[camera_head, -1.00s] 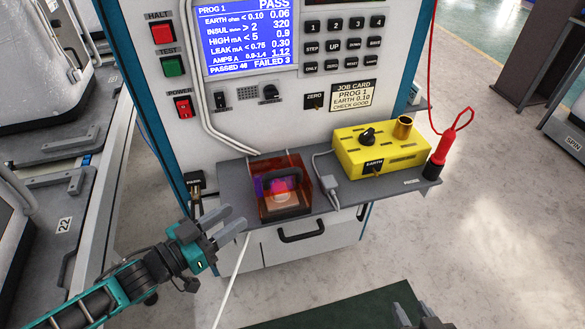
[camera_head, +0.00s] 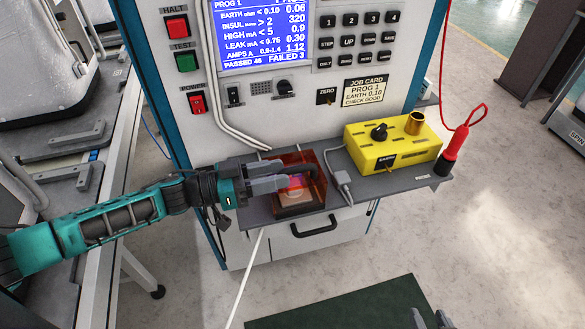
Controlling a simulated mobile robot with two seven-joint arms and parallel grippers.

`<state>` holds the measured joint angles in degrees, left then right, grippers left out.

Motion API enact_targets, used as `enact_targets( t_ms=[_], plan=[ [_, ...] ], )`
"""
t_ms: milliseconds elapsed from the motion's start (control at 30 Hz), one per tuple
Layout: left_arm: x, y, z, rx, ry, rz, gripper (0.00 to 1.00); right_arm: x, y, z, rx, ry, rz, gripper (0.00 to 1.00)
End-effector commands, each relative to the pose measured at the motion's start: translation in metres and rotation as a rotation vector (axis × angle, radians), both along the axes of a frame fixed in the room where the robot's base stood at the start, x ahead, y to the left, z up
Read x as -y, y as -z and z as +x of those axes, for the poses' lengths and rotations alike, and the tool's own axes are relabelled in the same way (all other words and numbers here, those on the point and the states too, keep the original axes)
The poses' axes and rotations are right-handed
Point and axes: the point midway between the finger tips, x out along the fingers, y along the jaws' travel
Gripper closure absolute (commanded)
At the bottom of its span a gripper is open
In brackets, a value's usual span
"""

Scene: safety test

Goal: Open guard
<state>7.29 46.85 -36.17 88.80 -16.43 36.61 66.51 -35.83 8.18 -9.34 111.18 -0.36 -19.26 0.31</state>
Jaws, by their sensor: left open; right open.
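The guard (camera_head: 314,161) is a see-through orange-red cover with a dark handle, at the left part of the grey shelf on the test machine. It stands over a dark socket box (camera_head: 299,210) with a pale centre. My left gripper (camera_head: 284,176) reaches in from the left with its grey fingers at the guard's handle, hiding part of it. I cannot tell whether the fingers touch the handle. The fingers are apart. My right gripper (camera_head: 432,319) shows only at the bottom edge, low over the floor, with its fingers apart.
A yellow earth box (camera_head: 395,150) and a red probe (camera_head: 453,150) stand on the shelf (camera_head: 377,188) to the right. A grey plug and cable (camera_head: 342,181) lie just right of the guard. A black drawer handle (camera_head: 314,227) is below. A white cable hangs at the left.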

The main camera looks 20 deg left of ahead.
Motion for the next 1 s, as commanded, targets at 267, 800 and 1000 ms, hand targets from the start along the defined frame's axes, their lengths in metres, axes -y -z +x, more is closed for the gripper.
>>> enact_targets(
  t_ms=[267,800,1000],
  plan=[
    [0.031,0.0,0.021,-0.001,-0.001,0.0,0.58,0.0,-0.001,0.0,0.0,-0.001,-0.001,0.57],
    [0.035,0.0,0.024,-0.001,-0.001,0.0,0.73,0.0,-0.001,0.0,0.0,0.0,-0.001,0.57],
    [0.035,0.0,0.023,-0.001,0.0,0.0,0.92,0.0,-0.001,0.0,0.0,0.0,-0.001,0.57]
  ],
)
